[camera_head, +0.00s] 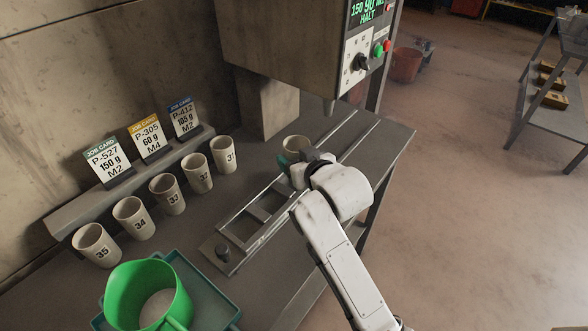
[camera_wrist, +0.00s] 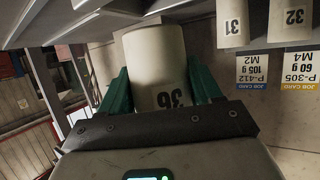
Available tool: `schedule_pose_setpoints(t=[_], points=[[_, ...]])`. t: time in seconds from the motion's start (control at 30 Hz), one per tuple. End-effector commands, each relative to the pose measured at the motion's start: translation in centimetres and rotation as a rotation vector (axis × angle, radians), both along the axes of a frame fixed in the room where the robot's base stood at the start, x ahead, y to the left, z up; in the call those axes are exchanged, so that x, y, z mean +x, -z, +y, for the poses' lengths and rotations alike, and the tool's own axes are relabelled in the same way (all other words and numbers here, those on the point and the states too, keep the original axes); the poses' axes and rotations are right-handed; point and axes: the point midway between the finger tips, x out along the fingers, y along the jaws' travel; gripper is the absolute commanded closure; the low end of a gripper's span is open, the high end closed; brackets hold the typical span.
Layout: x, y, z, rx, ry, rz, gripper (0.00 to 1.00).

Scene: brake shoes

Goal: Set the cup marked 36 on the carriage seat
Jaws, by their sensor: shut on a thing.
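The cup marked 36 (camera_wrist: 160,62) is between the green fingers of my gripper (camera_wrist: 162,85), which is shut on it. The wrist view is upside down and shows the number 36 near the palm. In the head view the cup's rim and upper wall (camera_head: 295,144) show behind my gripper (camera_head: 292,160), and the cup looks upright. It is over or on the railed carriage track (camera_head: 262,212), at the end near the machine. My wrist hides the cup's base and the track beneath it, so I cannot tell whether it touches the seat.
Cups 31 (camera_head: 223,155), 32 (camera_head: 197,174) and several others stand in a row at left. Three job cards (camera_head: 150,141) stand behind them. A green scoop (camera_head: 128,290) sits on a teal tray (camera_head: 212,298).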

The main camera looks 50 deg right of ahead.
Motion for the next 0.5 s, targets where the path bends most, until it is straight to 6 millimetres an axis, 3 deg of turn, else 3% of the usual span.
schedule_pose_setpoints(t=[0.2, 0.37, 0.5], points=[[1.1, 1.5, -0.2, -0.001, -0.001, 0.003, 0.71], [0.9, 3.7, -0.1, 0.0, 0.0, 0.003, 0.71], [1.0, 4.2, -0.1, -0.001, 0.0, -0.001, 0.71]])
